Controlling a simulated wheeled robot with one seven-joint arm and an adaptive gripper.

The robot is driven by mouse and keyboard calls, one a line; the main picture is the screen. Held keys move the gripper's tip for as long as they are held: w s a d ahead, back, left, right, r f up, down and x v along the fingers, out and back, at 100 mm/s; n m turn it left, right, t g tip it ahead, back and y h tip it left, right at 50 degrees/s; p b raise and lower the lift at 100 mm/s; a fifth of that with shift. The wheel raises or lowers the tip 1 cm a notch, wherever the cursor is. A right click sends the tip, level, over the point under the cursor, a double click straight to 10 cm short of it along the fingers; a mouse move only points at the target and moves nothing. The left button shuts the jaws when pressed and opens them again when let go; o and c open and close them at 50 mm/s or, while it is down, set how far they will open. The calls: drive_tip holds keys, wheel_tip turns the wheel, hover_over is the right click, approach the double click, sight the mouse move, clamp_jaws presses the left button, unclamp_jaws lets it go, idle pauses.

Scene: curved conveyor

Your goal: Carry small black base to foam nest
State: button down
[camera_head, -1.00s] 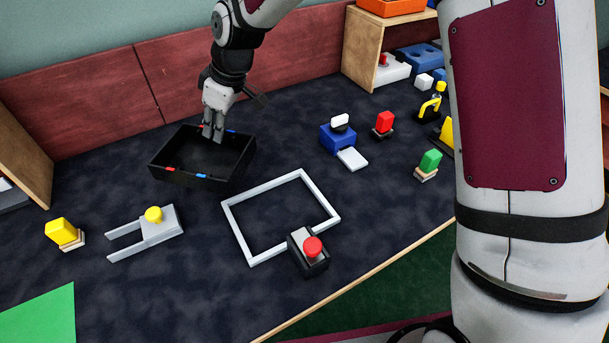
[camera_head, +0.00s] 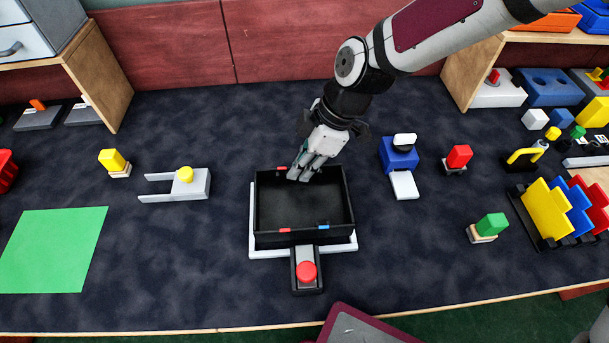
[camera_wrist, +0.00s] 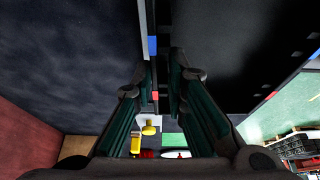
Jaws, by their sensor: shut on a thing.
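The black base (camera_head: 304,236) is a shallow open tray with red and blue marks on its rim. My gripper (camera_head: 300,176) is shut on its far wall in the head view. In the wrist view, the wall (camera_wrist: 146,45) runs between the two fingers of my gripper (camera_wrist: 162,85). The base is over the white rectangular frame (camera_head: 252,222), which seems to be the nest. Strips of the frame show at the left and along the near side. The base hides the rest. I cannot tell whether the base rests in the frame or hangs just above it.
A dark clamp-like block with a red knob (camera_head: 306,271) stands at the frame's near side. A grey fork with a yellow knob (camera_head: 190,183) lies to the left, and a blue block with a white plate (camera_head: 400,155) to the right.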

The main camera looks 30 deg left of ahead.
sight(297, 180)
drive_tip(key=shift+a+f, duration=0.1)
drive_tip(key=shift+f, duration=1.65)
drive_tip(key=shift+b, duration=0.3)
drive_tip(key=shift+f, duration=0.2)
drive_tip(key=c, duration=1.6)
unclamp_jaws()
drive_tip(key=shift+r, duration=0.1)
drive_tip(key=p+v, duration=0.2)
drive_tip(key=v, duration=1)
drive_tip(key=shift+r, duration=0.15)
